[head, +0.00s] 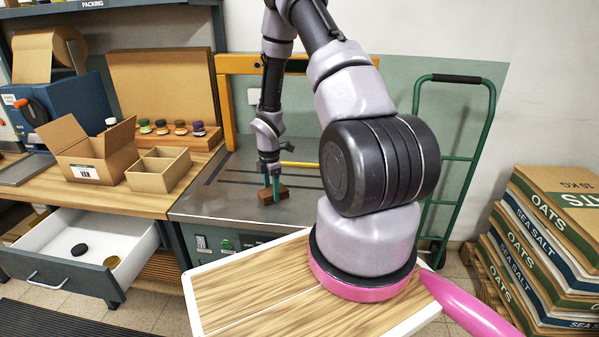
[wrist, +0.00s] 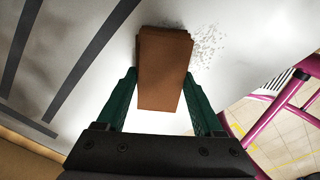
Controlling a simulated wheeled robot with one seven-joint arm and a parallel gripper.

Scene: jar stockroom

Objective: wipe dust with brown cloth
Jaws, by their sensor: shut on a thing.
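The brown cloth (head: 282,191) is a folded pad on the grey metal worktop (head: 215,205). My gripper (head: 271,184) points down and is shut on it. In the wrist view the brown cloth (wrist: 164,85) sits between the two green fingers of my gripper (wrist: 162,92). The dust (wrist: 207,45) is a patch of pale grey specks on the worktop, just beside the far right edge of the cloth. Any dust under the cloth is hidden. I cannot make out the dust in the head view.
Left of the worktop, a wooden bench holds an open carton (head: 88,150), a divided box (head: 158,168) and several small jars (head: 180,128). An open drawer (head: 85,250) juts out below. A green hand truck (head: 487,130) and stacked sacks (head: 545,250) stand right.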

